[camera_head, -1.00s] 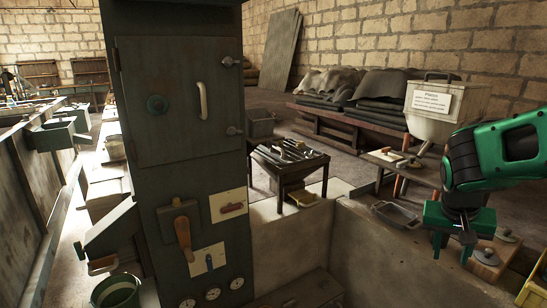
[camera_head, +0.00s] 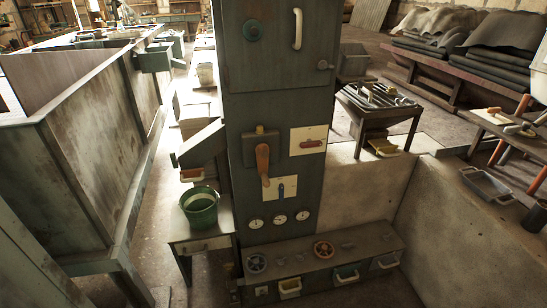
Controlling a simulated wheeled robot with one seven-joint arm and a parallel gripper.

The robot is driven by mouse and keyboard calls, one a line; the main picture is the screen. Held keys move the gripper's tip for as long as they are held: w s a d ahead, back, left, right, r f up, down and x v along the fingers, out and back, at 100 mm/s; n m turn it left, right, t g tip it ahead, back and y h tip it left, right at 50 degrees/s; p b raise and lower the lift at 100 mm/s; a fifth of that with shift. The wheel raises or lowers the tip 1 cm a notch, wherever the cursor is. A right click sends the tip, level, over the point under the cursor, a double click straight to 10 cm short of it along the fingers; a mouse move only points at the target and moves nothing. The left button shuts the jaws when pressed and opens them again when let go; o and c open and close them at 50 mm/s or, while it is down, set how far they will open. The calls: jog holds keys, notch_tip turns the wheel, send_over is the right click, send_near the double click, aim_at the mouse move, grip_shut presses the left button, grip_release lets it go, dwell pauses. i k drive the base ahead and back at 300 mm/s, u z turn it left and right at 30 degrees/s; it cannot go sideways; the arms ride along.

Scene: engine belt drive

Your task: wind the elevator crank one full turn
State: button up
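A dark box on the front of the tall dark cabinet (camera_head: 278,105) bears an orange-brown handle (camera_head: 263,165) that hangs downward. It looks like a crank, but no label shows that it is the elevator's. A white plate with a small red handle (camera_head: 312,144) is to its right, and a small plate with a blue lever (camera_head: 281,189) is below. My gripper is not in view, and nothing is touching the handle.
A green bucket (camera_head: 200,207) stands on a small table left of the cabinet. A long metal trough (camera_head: 95,150) runs along the left. A low pale wall (camera_head: 360,195) and a rack of tools (camera_head: 380,103) are to the right. Some floor is clear between trough and cabinet.

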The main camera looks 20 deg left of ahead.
aim_at(262, 152)
jog(key=u, duration=0.9)
jog(key=i, duration=0.25)
jog(key=u, duration=0.7)
